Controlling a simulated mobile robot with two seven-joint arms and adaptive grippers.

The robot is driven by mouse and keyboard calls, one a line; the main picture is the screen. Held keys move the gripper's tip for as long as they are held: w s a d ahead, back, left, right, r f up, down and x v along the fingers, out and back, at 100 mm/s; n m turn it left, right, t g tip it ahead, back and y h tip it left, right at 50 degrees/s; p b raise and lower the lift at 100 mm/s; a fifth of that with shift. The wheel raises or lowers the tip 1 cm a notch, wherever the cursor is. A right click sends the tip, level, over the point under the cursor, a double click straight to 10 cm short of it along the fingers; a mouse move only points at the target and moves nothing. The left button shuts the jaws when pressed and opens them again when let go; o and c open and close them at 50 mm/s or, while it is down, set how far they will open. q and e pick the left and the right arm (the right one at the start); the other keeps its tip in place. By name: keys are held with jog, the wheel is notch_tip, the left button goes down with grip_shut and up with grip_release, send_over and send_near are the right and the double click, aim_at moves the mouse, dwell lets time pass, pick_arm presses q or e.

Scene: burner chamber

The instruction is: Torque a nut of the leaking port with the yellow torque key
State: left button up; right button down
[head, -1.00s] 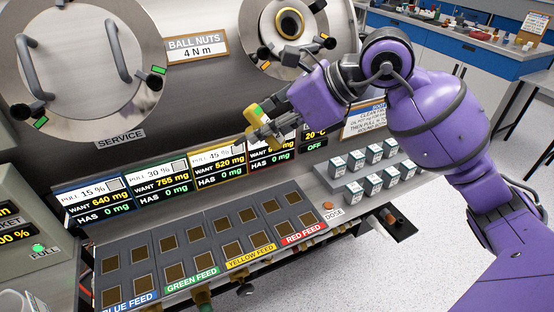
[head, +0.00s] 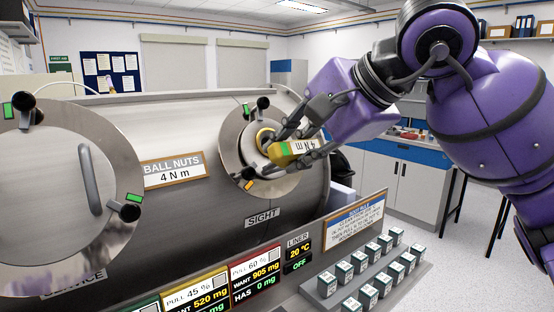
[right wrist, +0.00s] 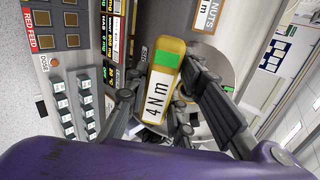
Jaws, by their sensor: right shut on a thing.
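My right gripper (head: 308,132) is shut on the yellow torque key (head: 284,153), whose white label reads 4 N m. The key (right wrist: 163,80) also shows between the fingers in the right wrist view, with a green patch near its far end. In the head view the key overlaps the round SIGHT port (head: 232,150); I cannot tell if it touches. That port has a black ball nut at the top (head: 264,102) by a green marker and one lower left (head: 245,172) by an orange marker. The SERVICE port (head: 60,190) shows green markers at its nuts. My left gripper is not in view.
A sign (head: 173,172) reads BALL NUTS 4 N m. Below the SIGHT port are dosing displays (head: 256,272), a framed notice (head: 355,220) and a rack of small labelled boxes (head: 365,268). Cabinets (head: 390,172) stand behind at right.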

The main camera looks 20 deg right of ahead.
jog(key=shift+d+f+n+t, duration=0.2)
jog(key=shift+f+n+t, duration=0.05)
jog(key=shift+n+t, duration=0.25)
jog(key=shift+s+d+r+t, duration=0.1)
jog(key=shift+d+t, duration=0.15)
jog(key=shift+t, duration=0.15)
jog(key=shift+a, duration=0.1)
jog(key=shift+w+a+f, duration=0.1)
jog(key=shift+w+f, duration=0.15)
jog(key=shift+w, duration=0.1)
jog(key=x, duration=0.2)
jog(key=shift+w+a+b, duration=0.1)
jog(key=shift+w+b, duration=0.2)
jog(key=shift+b, duration=0.05)
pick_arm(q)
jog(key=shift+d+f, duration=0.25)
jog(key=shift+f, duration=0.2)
pick_arm(e)
jog(key=shift+x, duration=1.2)
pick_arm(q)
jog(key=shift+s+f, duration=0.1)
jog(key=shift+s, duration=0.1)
pick_arm(e)
jog(key=shift+r, duration=0.15)
